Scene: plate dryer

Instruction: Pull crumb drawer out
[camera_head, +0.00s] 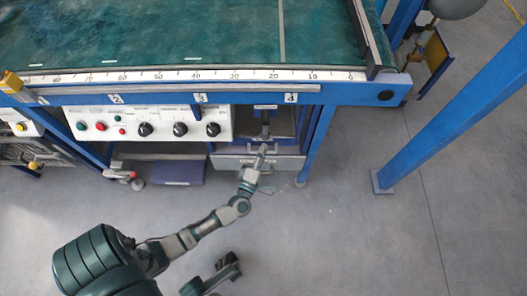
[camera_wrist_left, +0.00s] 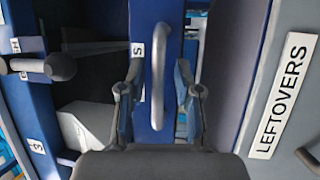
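My left gripper (camera_head: 262,152) reaches the drawer area under the machine's front, below the control panel. In the left wrist view its two fingers (camera_wrist_left: 158,98) are apart, one on each side of a grey bar handle (camera_wrist_left: 158,75). Gaps show between the handle and both fingers. The handle is on a narrow blue front (camera_wrist_left: 142,25) with a small white label. Beside it is a grey front (camera_wrist_left: 285,50) labelled LEFTOVERS, with its own handle partly in view. No label reading "crumb" shows.
The control panel (camera_head: 150,122) with knobs and buttons is left of the gripper. The blue front beam (camera_head: 230,97) with a ruler runs above it. A blue leg (camera_head: 318,142) stands close on the right, and a slanted blue post (camera_head: 450,105) farther right. The floor in front is mostly clear.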

